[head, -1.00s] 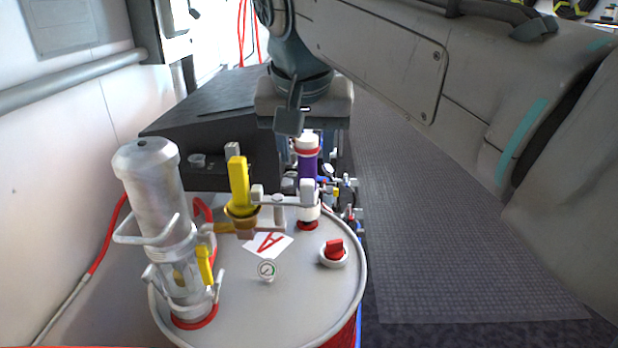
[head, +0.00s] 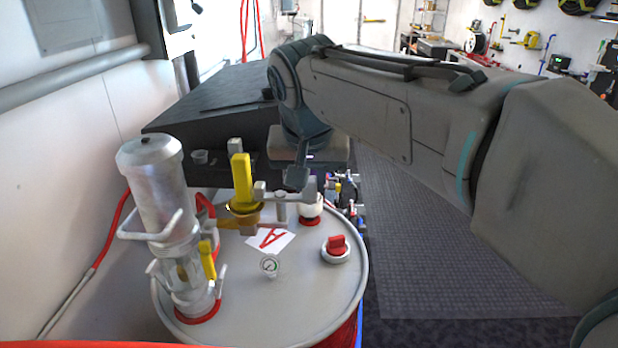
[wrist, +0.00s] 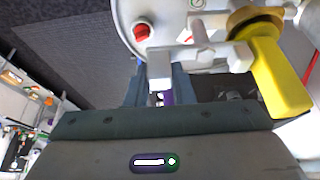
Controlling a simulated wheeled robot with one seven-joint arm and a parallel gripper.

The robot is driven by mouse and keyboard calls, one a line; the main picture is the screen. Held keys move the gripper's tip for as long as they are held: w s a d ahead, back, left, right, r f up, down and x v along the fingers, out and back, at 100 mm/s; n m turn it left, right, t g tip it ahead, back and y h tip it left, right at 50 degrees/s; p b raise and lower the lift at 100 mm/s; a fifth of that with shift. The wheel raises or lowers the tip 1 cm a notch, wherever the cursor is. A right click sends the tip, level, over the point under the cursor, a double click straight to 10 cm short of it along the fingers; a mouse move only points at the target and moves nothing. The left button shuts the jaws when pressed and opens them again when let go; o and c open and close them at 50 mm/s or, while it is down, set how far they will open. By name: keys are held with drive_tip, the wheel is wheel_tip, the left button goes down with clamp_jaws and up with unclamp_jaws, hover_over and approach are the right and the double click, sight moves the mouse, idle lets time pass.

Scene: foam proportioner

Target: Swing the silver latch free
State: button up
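A silver-grey latch arm (head: 285,194) lies across the top of the drum, beside the yellow handle (head: 241,180), with an upright block at its right end. In the wrist view the latch (wrist: 205,52) runs from the yellow handle (wrist: 278,78) to its end block, which lies in line with the gap between my fingers. My gripper (head: 297,180) points down over that end in the head view. Its fingers (wrist: 160,88) stand apart in the wrist view. I cannot tell whether they touch the block.
A tall silver cylinder (head: 158,190) with wire handles stands on the drum's left. A black box (head: 215,105) stands behind. The floor (head: 440,240) at right is clear.

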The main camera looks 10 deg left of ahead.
drive_tip(key=shift+w+n, duration=0.15)
drive_tip(key=shift+n, duration=0.15)
clamp_jaws()
drive_tip(key=shift+w+a+n+g+y+p, duration=0.15)
drive_tip(key=shift+w+a+n+g+y, duration=0.5)
drive_tip(key=shift+n, duration=1.5)
drive_tip(key=shift+w+a+n+g+y+p, duration=0.2)
drive_tip(key=shift+w+a+n+g+y, duration=0.4)
drive_tip(key=shift+n, duration=1.6)
drive_tip(key=shift+w+a+n+g+y+p, duration=0.2)
drive_tip(key=shift+w+a+n+y, duration=0.45)
drive_tip(key=shift+n, duration=1.5)
drive_tip(key=shift+w+d, duration=0.2)
drive_tip(key=o, duration=0.9)
unclamp_jaws()
drive_tip(key=shift+r, duration=0.15)
drive_tip(key=v, duration=1.3)
drive_tip(key=shift+w+d+r, duration=0.1)
drive_tip(key=shift+d+r, duration=0.1)
drive_tip(key=shift+d, duration=0.1)
